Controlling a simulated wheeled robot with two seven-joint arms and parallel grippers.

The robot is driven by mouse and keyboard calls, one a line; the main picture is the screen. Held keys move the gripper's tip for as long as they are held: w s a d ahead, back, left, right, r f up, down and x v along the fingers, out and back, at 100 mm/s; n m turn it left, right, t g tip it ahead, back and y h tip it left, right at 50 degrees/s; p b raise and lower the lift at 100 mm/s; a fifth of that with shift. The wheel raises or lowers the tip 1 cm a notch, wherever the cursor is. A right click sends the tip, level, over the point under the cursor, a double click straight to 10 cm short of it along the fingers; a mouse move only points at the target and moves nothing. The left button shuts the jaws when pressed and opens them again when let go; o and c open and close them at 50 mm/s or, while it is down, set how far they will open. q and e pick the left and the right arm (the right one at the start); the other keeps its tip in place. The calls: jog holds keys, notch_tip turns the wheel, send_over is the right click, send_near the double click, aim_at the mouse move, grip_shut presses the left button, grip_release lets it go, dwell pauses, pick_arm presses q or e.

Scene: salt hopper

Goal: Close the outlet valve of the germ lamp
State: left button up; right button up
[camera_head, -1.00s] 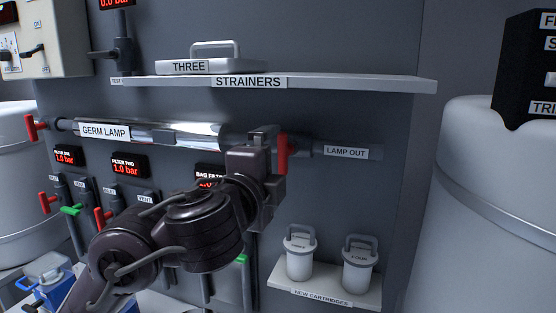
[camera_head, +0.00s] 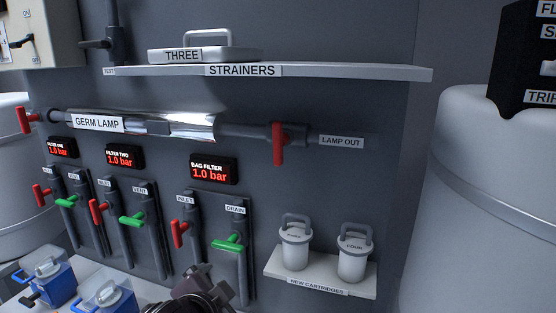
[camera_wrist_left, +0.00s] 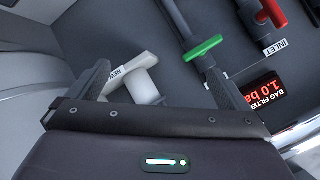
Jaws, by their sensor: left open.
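The germ lamp (camera_head: 190,125) is a shiny horizontal tube on the grey wall panel. To its right, just before the LAMP OUT label (camera_head: 341,141), the outlet valve (camera_head: 278,145) has a red handle hanging vertically, crosswise to the pipe. Another red-handled valve (camera_head: 24,120) sits at the lamp's left end, its handle also near vertical. My left gripper (camera_head: 212,283) is low at the bottom of the head view, well below the outlet valve and apart from it. In the left wrist view its two fingers (camera_wrist_left: 160,82) are spread and empty. My right gripper is not in view.
Below the lamp are red inlet handles (camera_head: 180,234) and green handles (camera_head: 230,243); a green one also shows in the wrist view (camera_wrist_left: 203,48). A shelf (camera_head: 350,73) juts out above. A cartridge ledge (camera_head: 320,286) is at lower right. The wall around LAMP OUT is clear.

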pick_arm(q)
jog(key=s+a+f+n+g+y, duration=0.1)
jog(key=s+a+f+n+g, duration=0.35)
jog(key=s+f, duration=0.5)
jog(key=s+a+f+n+g+y, duration=0.1)
jog(key=s+a+f+n+g, duration=0.3)
jog(key=s+f, duration=0.55)
notch_tip(320, 180, down, 31)
jog(key=s, duration=0.2)
jog(key=s+a+f+g, duration=0.1)
jog(key=s+a+f, duration=0.1)
jog(key=s+f, duration=0.7)
jog(key=s+a+f+g, duration=0.1)
jog(key=s+a+f, duration=0.1)
jog(key=s+f, duration=0.6)
jog(key=shift+s+a+f+m, duration=0.2)
jog(key=shift+s+f+m, duration=0.15)
jog(key=shift+s, duration=0.9)
